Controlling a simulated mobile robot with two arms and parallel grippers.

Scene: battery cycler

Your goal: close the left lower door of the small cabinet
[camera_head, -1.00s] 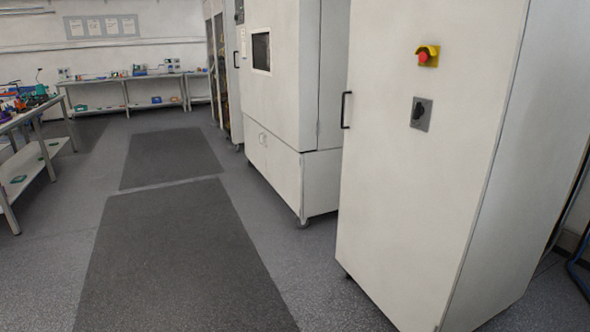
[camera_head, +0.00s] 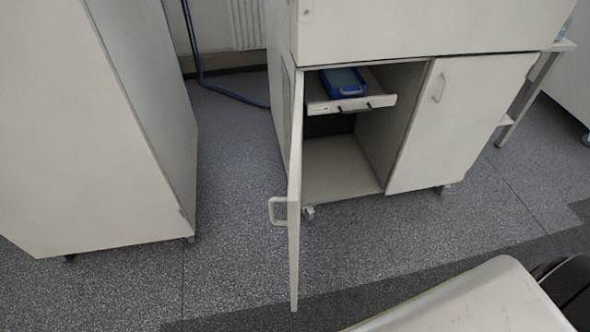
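The small cabinet (camera_head: 420,30) stands at the upper right. Its left lower door (camera_head: 294,235) is swung wide open toward me and shows nearly edge-on, with a pale loop handle (camera_head: 278,211) on its left side. The open compartment shows a bare floor (camera_head: 338,168) and a pulled-out shelf or drawer (camera_head: 350,104) with a blue tray-like object (camera_head: 343,83) on it. The right lower door (camera_head: 457,120) is shut, with its own handle (camera_head: 439,88). Neither of my grippers is in view.
A tall pale cabinet (camera_head: 90,130) stands at the left, with free floor (camera_head: 232,170) between it and the open door. A blue cable (camera_head: 225,92) lies behind that gap. A table leg (camera_head: 527,98) stands at the right. Part of my own body fills the lower right.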

